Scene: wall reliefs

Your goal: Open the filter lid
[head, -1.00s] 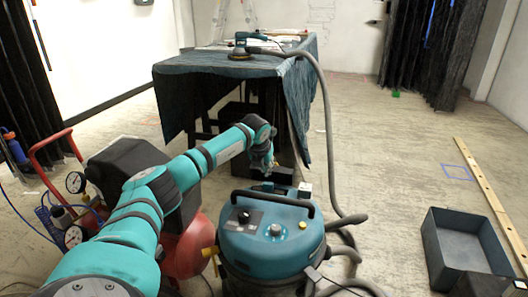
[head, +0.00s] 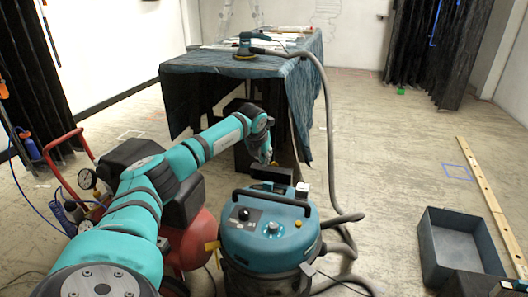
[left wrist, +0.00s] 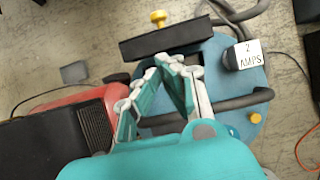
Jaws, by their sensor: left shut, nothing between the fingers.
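The teal vacuum (head: 262,247) stands on the floor at the lower middle of the head view. A dark flat slab (head: 272,174), which looks like the filter lid, is at its far side. In the left wrist view the slab (left wrist: 172,39) has a yellow knob (left wrist: 159,18) on its far edge. I cannot tell whether it is tilted open. My left gripper (head: 266,158) is shut and empty, above and just beside the slab. In the left wrist view its fingertips (left wrist: 177,64) overlap the slab's near edge; contact is unclear. My right gripper is not seen.
A curved black handle (head: 275,196) and a white "2 AMPS" label (left wrist: 247,54) are on the vacuum. A grey hose (head: 328,140) runs up to the cloth-covered table (head: 200,80). A red tank (head: 190,243) stands left. A grey crate (head: 463,217) lies right on open floor.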

